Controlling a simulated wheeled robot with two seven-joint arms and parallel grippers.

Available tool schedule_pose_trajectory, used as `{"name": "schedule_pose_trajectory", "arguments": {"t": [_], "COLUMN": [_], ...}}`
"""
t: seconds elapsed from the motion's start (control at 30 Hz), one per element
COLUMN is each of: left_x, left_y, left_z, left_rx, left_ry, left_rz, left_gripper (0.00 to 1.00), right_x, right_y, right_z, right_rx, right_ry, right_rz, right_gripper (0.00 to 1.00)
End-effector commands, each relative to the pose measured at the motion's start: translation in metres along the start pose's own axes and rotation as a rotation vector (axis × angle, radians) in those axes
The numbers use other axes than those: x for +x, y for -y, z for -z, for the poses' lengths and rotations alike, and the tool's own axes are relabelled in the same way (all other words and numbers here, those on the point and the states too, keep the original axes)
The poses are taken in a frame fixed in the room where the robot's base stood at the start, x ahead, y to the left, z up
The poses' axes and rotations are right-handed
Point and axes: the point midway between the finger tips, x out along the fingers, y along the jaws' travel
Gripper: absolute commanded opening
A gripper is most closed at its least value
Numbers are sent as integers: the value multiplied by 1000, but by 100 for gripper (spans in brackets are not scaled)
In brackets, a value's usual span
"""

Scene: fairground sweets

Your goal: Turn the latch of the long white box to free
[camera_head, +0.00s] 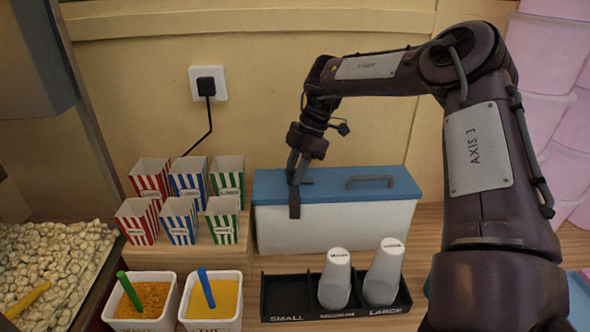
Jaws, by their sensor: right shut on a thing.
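The long white box (340,228) has a blue lid (340,183) and stands upright against the back wall, lid down. A grey bar handle (370,179) sits on the right part of the lid. A dark latch (294,210) shows at the left part of the lid and hangs over the top of the white front. My right gripper (294,182) reaches down from above and is shut on the latch. Its fingers cover part of the latch, so its exact angle is hard to tell. My left gripper is not in view.
Striped paper cups (178,219) stand on a wooden step left of the box. In front of the box is a black cup holder (286,297) with two white cups (335,280). Two tubs (211,307) with spoons stand front left. A popcorn bin (45,265) is far left.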

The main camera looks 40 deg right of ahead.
Motion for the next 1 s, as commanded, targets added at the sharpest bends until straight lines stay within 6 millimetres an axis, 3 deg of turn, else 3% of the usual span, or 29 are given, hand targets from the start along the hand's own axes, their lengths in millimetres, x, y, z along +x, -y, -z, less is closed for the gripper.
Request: {"name": "schedule_pose_trajectory", "arguments": {"t": [0.13, 0.17, 0.3, 0.67, 1.0], "left_x": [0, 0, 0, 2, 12], "left_y": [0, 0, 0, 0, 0], "left_z": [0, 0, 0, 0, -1], "left_rx": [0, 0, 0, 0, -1], "left_ry": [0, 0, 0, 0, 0], "left_rz": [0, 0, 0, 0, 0], "left_gripper": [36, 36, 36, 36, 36], "right_x": [-1, -1, -1, 1, 3], "right_y": [-1, -1, 0, 1, 5], "right_z": [0, 0, 0, 0, 2], "right_rx": [-1, -1, 0, 41, 442], "right_ry": [1, 1, 1, -2, -7], "right_rz": [-3, -3, -3, -16, -181], "right_gripper": [7, 34, 52, 52, 52]}}
